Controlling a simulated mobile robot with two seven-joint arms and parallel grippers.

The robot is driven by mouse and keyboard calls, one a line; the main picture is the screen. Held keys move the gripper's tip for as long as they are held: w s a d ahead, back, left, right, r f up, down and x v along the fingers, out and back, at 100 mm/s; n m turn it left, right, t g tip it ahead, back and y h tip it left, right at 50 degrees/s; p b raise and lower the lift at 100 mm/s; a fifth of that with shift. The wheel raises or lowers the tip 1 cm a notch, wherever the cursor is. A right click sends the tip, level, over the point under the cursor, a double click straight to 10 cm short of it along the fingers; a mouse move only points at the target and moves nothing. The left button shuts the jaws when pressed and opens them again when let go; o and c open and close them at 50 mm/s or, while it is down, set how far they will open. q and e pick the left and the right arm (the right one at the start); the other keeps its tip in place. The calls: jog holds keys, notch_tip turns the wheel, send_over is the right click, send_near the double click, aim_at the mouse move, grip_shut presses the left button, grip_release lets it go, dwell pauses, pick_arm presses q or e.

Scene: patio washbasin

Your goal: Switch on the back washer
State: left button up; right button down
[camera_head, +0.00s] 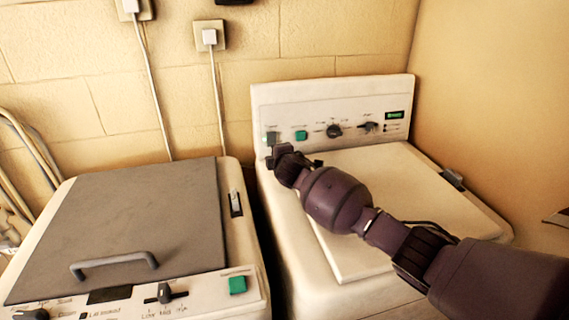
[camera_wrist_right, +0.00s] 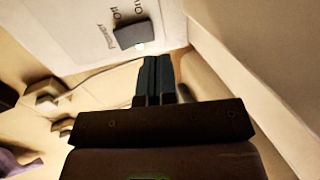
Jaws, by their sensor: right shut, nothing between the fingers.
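The back washer (camera_head: 290,225) is the white machine on the right, with an upright control panel (camera_head: 300,95) along its rear. My right gripper (camera_head: 272,150) is at the left end of that panel, in front of the power switch. In the right wrist view the dark power switch (camera_wrist_right: 130,35) has On and Off marks, with a small glowing light (camera_wrist_right: 140,47) at its edge. My right fingers (camera_wrist_right: 157,62) are shut and empty, just short of the switch; contact cannot be told. A small green display (camera_head: 395,115) glows on the panel. My left gripper is out of view.
A second washer (camera_head: 232,265) with a grey lid (camera_head: 130,220) stands at the front left, a narrow dark gap between them. The panel also has a green button (camera_head: 301,135) and knobs (camera_head: 334,131). Wall sockets (camera_head: 210,37) with hanging cords are behind.

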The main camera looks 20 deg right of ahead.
jog(key=p+v, duration=0.2)
jog(key=v, duration=0.1)
jog(key=shift+f, duration=0.2)
jog(key=s+p, duration=0.1)
jog(key=s, duration=0.2)
jog(key=shift+f, duration=0.1)
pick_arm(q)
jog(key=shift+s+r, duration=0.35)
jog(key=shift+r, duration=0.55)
pick_arm(e)
jog(key=shift+s, duration=0.9)
